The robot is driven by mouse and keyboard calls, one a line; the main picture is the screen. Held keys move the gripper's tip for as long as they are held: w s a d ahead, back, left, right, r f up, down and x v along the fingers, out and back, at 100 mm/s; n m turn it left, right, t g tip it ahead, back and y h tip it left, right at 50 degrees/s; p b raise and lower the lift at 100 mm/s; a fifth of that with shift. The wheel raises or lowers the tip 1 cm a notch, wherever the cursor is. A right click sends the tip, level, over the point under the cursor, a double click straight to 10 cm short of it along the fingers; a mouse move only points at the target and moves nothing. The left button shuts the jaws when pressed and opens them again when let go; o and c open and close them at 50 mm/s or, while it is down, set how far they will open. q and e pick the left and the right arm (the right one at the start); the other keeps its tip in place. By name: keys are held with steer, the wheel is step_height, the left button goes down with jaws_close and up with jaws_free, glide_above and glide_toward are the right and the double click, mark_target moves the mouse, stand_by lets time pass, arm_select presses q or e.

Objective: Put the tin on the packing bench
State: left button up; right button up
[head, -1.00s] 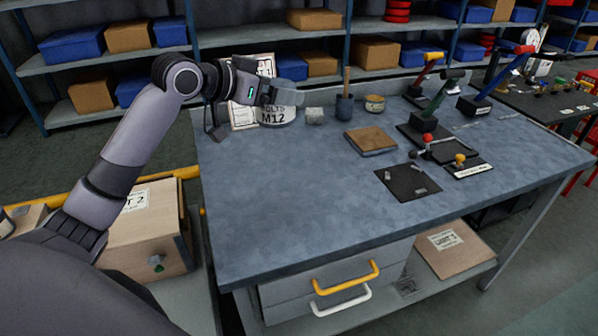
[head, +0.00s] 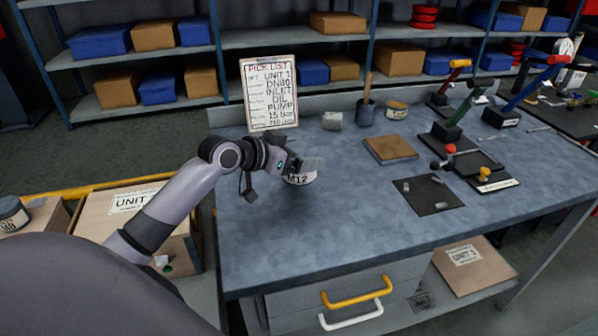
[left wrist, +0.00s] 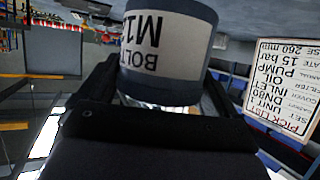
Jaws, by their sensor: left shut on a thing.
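The gripper and wrist hide the tin's upper part in the head view. In the left wrist view the tin (left wrist: 165,45) appears upside down between the two dark fingers, its label reading BOLT and M12. I cannot tell whether its base touches the bench. My right gripper is not in view.
A pick list board (head: 270,92) stands at the bench's back left. The front left bench top is clear.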

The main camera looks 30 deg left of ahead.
arm_select(q)
steer(key=shift+f, duration=2.25)
steer(key=shift+f+b, duration=0.1)
steer(key=shift+b, duration=0.2)
steer(key=o, duration=1.1)
steer(key=shift+f, duration=0.1)
steer(key=v, duration=1.2)
steer(key=shift+d, duration=0.1)
